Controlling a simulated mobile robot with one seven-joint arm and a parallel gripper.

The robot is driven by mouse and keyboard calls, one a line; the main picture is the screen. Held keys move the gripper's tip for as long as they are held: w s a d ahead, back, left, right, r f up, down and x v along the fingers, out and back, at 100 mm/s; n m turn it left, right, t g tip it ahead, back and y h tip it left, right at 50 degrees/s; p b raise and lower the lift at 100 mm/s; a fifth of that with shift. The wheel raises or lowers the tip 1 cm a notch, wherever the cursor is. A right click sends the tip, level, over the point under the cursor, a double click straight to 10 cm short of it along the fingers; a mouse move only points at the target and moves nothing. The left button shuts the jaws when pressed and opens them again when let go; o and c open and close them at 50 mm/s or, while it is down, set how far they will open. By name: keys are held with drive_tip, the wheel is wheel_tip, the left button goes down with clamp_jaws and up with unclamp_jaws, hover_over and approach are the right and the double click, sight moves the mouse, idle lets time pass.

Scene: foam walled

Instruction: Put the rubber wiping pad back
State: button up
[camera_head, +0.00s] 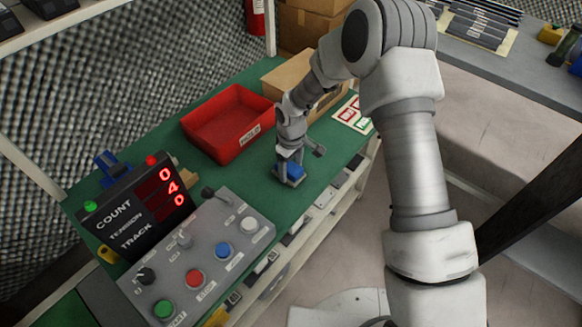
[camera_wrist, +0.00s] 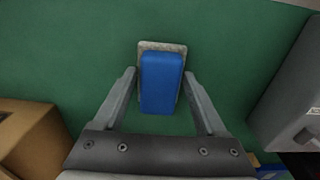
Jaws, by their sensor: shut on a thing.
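The wiping pad, a blue block on a grey base, is in my gripper (camera_head: 290,158) over the green bench top (camera_head: 335,150). In the wrist view the pad (camera_wrist: 161,85) lies between the two fingertips (camera_wrist: 160,74), which are closed against its sides. Its grey base shows past the far end. In the head view the blue of the pad (camera_head: 296,170) shows below the fingers, near the bench's front edge. It is at or very near the bench surface; I cannot tell if it touches.
A red tray (camera_head: 228,122) stands behind-left of my gripper, and a cardboard box (camera_head: 290,72) behind it. A grey control panel (camera_head: 205,255) with buttons and a counter display (camera_head: 135,208) are to the left. A marked card (camera_head: 353,114) lies to the right.

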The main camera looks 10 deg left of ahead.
sight(291, 169)
drive_tip(key=o, duration=1.4)
wheel_tip(291, 169, up, 12)
drive_tip(key=p, duration=0.3)
drive_tip(key=s+d+r+m+t, duration=0.1)
drive_tip(key=s+d+r+m, duration=0.2)
drive_tip(key=d+r, duration=0.55)
drive_tip(key=s+d+r+m+t, duration=0.2)
drive_tip(key=s+d+r, duration=0.25)
drive_tip(key=r, duration=0.65)
drive_tip(key=s+d+r+m+t, duration=0.1)
drive_tip(key=s+d+r+m, duration=0.2)
drive_tip(key=s+d, duration=0.2)
drive_tip(key=s+d+r+m+t, duration=0.1)
drive_tip(key=s+d+r+m, duration=0.2)
drive_tip(key=s, duration=0.8)
drive_tip(key=shift+d+r+m, duration=0.4)
drive_tip(key=shift+d+r, duration=0.3)
drive_tip(key=shift+d, duration=0.25)
drive_tip(key=shift+r, duration=0.1)
